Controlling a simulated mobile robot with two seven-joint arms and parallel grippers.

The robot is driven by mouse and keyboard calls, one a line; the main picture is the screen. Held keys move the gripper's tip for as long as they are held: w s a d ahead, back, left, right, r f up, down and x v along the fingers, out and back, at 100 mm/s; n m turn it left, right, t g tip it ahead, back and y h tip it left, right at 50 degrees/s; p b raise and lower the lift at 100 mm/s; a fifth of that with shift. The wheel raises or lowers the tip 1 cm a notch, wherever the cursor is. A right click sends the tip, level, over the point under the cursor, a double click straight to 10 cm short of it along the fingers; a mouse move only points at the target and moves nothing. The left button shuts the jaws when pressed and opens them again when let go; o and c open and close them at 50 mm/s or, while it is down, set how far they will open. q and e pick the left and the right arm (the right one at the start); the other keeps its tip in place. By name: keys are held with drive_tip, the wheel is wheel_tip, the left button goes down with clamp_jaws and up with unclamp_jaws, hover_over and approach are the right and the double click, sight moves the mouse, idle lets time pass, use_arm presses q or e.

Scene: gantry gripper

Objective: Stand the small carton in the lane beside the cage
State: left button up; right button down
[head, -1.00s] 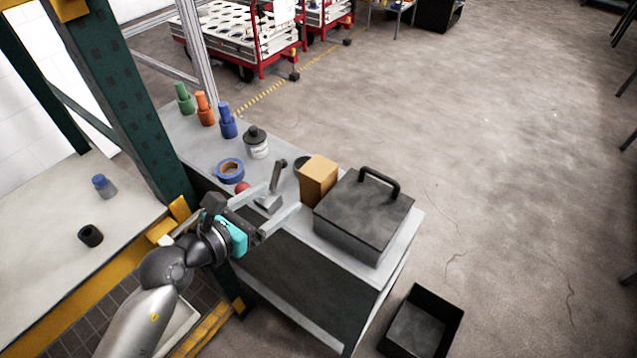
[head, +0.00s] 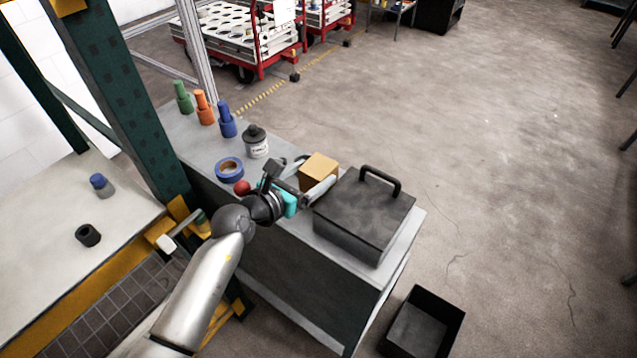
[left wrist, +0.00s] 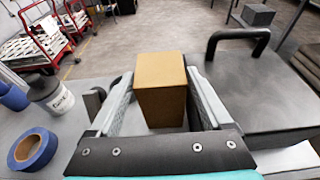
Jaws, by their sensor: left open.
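The small carton (head: 319,165) is a plain tan box standing upright on the grey bench, left of a dark grey case with a handle (head: 364,212). My left gripper (head: 316,178) is open, with one finger on each side of the carton. In the left wrist view the carton (left wrist: 160,88) stands between the two fingers; I cannot tell whether either finger touches it. The lower part of the carton is hidden by the gripper in the head view. I cannot make out which thing is the cage. My right gripper is not in view.
Blue tape (head: 229,170), a white jar with a dark lid (head: 257,146), a red ball (head: 242,187) and several coloured bottles stand left of the carton. A dark open bin (head: 424,325) is on the floor. A green post (head: 130,110) rises at the left.

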use_arm(q)
drive_tip(key=shift+b+x, duration=0.3)
drive_tip(key=shift+x, duration=1.15)
clamp_jaws()
